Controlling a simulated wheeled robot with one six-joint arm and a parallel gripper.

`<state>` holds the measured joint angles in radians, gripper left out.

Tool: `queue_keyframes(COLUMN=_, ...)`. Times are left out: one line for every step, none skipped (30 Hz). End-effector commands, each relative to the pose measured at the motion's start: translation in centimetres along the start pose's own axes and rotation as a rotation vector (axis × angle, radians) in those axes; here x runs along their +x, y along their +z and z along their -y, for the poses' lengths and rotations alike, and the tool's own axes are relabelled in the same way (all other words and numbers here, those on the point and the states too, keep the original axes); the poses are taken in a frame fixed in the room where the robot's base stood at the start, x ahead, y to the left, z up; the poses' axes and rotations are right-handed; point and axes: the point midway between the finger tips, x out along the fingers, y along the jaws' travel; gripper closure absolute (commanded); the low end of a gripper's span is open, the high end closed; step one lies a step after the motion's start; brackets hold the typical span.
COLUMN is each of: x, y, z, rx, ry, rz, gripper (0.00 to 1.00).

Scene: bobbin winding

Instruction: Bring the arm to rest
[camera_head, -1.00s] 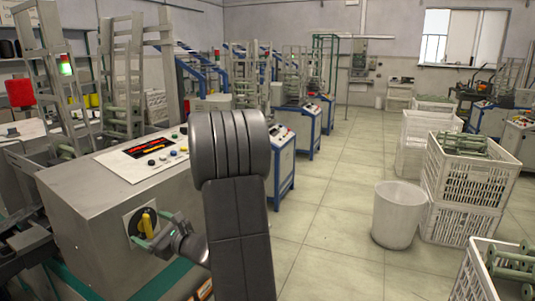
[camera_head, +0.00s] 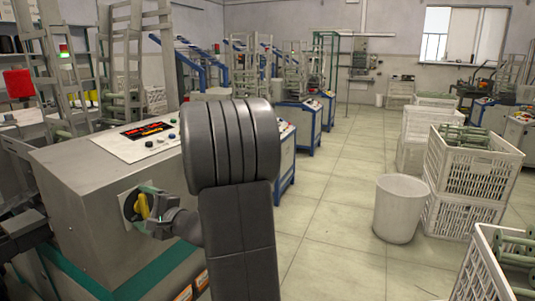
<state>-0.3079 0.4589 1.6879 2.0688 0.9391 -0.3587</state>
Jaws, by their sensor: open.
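My gripper (camera_head: 147,212) is at the front of the grey control cabinet (camera_head: 75,205), at the lower left. It is open, with its green-tipped fingers close to a yellow handle (camera_head: 141,206) on a black round switch. The handle stands roughly upright. I cannot tell whether the fingers touch it. My arm's dark link and thick rounded joint fill the lower middle of the view and hide part of the cabinet's right side.
A white bin (camera_head: 400,210) stands on the tiled floor at the right. White crates (camera_head: 470,180) with green bobbins stand beyond it, another crate (camera_head: 478,272) at the lower right corner. The aisle (camera_head: 335,215) between bin and machines is clear.

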Motion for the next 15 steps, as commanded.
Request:
queue_keyframes(x=-0.03, y=-0.33, z=-0.16, rx=-0.047, ry=-0.001, rz=-0.007, gripper=0.18)
queue_keyframes(x=-0.03, y=-0.35, z=-0.14, rx=-0.075, ry=-0.002, rz=-0.007, gripper=0.18)
queue_keyframes(x=-0.03, y=-0.39, z=-0.13, rx=-0.113, ry=-0.001, rz=-0.008, gripper=0.18)
queue_keyframes(x=-0.03, y=-0.43, z=-0.12, rx=-0.142, ry=-0.001, rz=-0.009, gripper=0.18)
queue_keyframes(x=-0.03, y=-0.46, z=-0.12, rx=-0.170, ry=-0.001, rz=-0.010, gripper=0.18)
queue_keyframes(x=-0.03, y=-0.51, z=-0.08, rx=-0.205, ry=-0.001, rz=-0.011, gripper=0.18)
queue_keyframes(x=-0.03, y=-0.55, z=-0.05, rx=-0.230, ry=-0.001, rz=-0.012, gripper=0.18)
queue_keyframes(x=-0.04, y=-0.59, z=0.00, rx=-0.254, ry=-0.001, rz=-0.013, gripper=0.18)
queue_keyframes(x=-0.04, y=-0.60, z=0.03, rx=-0.284, ry=-0.001, rz=-0.014, gripper=0.18)
queue_keyframes(x=-0.04, y=-0.57, z=0.03, rx=-0.304, ry=-0.001, rz=-0.013, gripper=0.18)
queue_keyframes(x=-0.04, y=-0.54, z=0.02, rx=-0.322, ry=0.000, rz=-0.013, gripper=0.18)
queue_keyframes(x=-0.04, y=-0.51, z=0.02, rx=-0.344, ry=0.000, rz=-0.012, gripper=0.18)
queue_keyframes(x=-0.04, y=-0.48, z=0.02, rx=-0.358, ry=0.000, rz=-0.012, gripper=0.18)
queue_keyframes(x=-0.04, y=-0.46, z=0.02, rx=-0.371, ry=0.001, rz=-0.011, gripper=0.18)
queue_keyframes(x=-0.04, y=-0.43, z=0.02, rx=-0.384, ry=0.001, rz=-0.011, gripper=0.18)
